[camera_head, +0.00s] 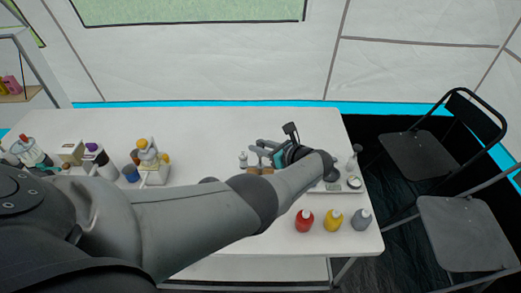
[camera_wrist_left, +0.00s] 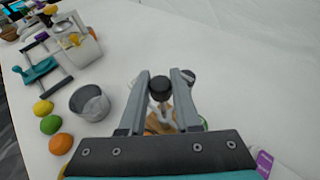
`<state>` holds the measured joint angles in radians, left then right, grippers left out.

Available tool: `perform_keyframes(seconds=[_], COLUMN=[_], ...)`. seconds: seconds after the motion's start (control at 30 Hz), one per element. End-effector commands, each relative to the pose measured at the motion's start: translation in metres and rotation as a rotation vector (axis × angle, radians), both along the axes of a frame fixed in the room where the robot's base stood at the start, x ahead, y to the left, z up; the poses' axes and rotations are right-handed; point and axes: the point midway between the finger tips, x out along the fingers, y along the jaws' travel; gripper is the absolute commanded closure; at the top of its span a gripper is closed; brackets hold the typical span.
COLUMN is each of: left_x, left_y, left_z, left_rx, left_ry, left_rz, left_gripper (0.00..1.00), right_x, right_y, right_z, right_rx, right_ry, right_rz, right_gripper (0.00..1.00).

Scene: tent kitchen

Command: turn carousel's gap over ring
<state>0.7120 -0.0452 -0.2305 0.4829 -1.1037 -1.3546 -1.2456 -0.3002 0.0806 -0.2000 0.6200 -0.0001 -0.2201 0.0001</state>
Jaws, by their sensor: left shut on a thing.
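A small wooden carousel (camera_wrist_left: 160,124) stands on the white table. In the wrist view it is under and between my left gripper's fingers, topped by a dark round knob (camera_wrist_left: 161,88). My left gripper (camera_wrist_left: 162,76) is shut on this knob, with one finger on each side. In the head view my left gripper (camera_head: 264,149) is over the brown carousel (camera_head: 262,170), at the middle right of the table. The fingers and palm hide much of the carousel, and I cannot make out its gap. I cannot clearly identify the ring. My right gripper is not in view.
Red (camera_head: 304,220), yellow (camera_head: 333,220) and grey (camera_head: 361,219) bottles stand at the front right. A tray with small items lies behind them. A juicer (camera_head: 153,170) and several containers stand left. The back middle of the table is clear. Black chairs are at the right.

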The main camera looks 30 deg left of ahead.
Motion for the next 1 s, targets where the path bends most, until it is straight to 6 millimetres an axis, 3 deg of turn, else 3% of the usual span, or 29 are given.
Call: perform_keyframes(seconds=[0.43, 0.47, 0.7, 1.0], left_x=[0.0002, 0.0002, 0.0002, -0.0002], left_y=[0.0013, 0.0013, 0.0009, -0.0015], left_z=[0.0010, 0.0011, 0.0008, 0.0015], left_rx=[0.003, 0.003, 0.002, 0.001], left_ry=[0.000, 0.000, -0.001, -0.001], left_rz=[0.009, 0.009, 0.008, 0.007], left_gripper=[1.00, 0.67, 0.40, 0.39], right_x=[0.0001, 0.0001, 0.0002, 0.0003], right_y=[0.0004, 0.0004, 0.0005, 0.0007], right_z=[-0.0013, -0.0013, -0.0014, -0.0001], right_rx=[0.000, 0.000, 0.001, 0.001], right_ry=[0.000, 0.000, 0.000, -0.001], right_rz=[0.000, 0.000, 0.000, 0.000], right_gripper=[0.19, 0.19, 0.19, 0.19])
